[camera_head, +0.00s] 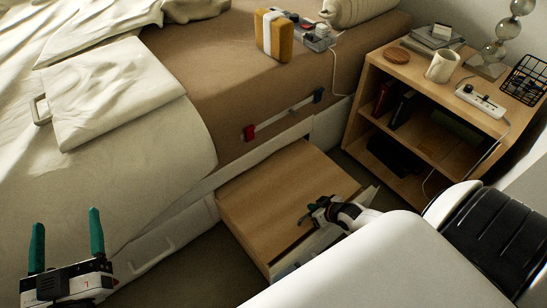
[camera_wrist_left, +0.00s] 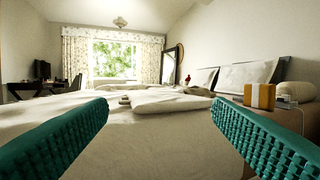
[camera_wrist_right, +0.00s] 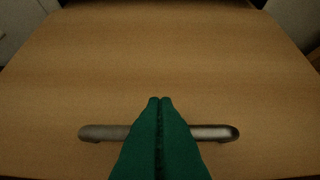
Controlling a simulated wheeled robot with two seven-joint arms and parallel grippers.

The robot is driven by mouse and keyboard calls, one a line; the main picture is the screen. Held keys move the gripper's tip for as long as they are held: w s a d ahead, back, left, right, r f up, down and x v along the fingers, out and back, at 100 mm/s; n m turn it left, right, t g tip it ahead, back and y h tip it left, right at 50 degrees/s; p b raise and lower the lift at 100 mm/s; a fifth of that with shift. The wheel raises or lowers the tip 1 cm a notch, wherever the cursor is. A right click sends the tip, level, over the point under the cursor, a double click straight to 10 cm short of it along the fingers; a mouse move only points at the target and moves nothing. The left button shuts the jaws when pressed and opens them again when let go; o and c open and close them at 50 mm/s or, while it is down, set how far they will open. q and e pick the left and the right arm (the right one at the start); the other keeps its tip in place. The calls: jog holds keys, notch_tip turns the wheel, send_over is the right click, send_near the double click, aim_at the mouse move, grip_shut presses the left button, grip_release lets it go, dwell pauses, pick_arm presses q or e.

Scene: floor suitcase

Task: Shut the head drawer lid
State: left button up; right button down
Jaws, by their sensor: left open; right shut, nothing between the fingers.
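The head drawer lid (camera_head: 272,190) is a flat wooden panel over the pulled-out drawer at the bed's side. It also fills most of the right wrist view (camera_wrist_right: 160,60), where a grey metal bar handle (camera_wrist_right: 215,132) shows on it. My right gripper (camera_head: 306,217) is shut and empty over the lid's front part. In the right wrist view its green fingers (camera_wrist_right: 160,101) cover the handle's middle; whether they touch it I cannot tell. Whether the lid lies fully flush is unclear. My left gripper (camera_head: 67,236) is open and empty, low at the left, away from the drawer.
The bed (camera_head: 190,60) fills the left and back. A closed drawer with a white handle (camera_head: 152,256) is left of the open one. A wooden nightstand (camera_head: 430,95) with a mug (camera_head: 442,67) and power strip (camera_head: 480,100) stands at the right. My white body covers the lower right.

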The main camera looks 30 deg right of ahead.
pick_arm(q)
jog(key=shift+s+a+f+g+y+p, duration=0.1)
jog(key=shift+a+f+g+y+p, duration=0.15)
jog(key=shift+f+g, duration=0.75)
jog(key=shift+a+f+g+y+p, duration=0.2)
jog(key=shift+f+g, duration=0.4)
jog(key=shift+f, duration=0.7)
pick_arm(e)
jog(key=shift+s+d+f, duration=0.1)
jog(key=shift+s, duration=1.2)
pick_arm(q)
jog(key=shift+f, duration=0.1)
